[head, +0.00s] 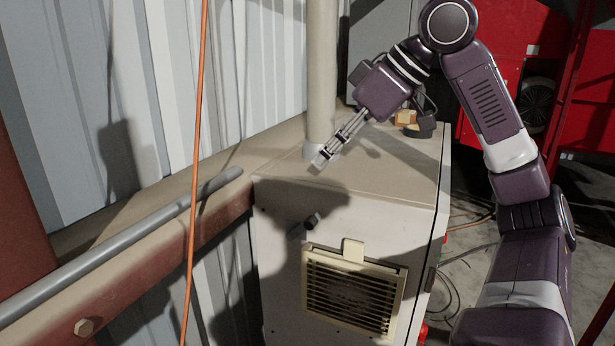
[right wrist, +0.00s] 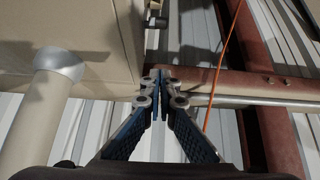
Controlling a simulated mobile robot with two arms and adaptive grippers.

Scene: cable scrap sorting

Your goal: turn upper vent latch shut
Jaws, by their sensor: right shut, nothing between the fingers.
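The vent (head: 352,291) is a cream louvred panel on the front of a beige cabinet. A small cream tab (head: 353,250), seemingly the upper vent latch, sits on the middle of its top frame edge, apart from my gripper. A dark knob (head: 312,221) sticks out of the cabinet front above and left of the vent; it also shows in the right wrist view (right wrist: 158,22). My right gripper (head: 319,162) is shut and empty, above the cabinet top near its front edge, beside the pipe. In the right wrist view its fingertips (right wrist: 160,76) meet. My left gripper is not seen.
A vertical pipe (head: 321,70) rises from the cabinet top (head: 390,175). An orange cable (head: 196,150) hangs at left, before a grey rail (head: 110,252) and a rusty beam (head: 130,285). Corrugated wall stands behind. The space before the vent is clear.

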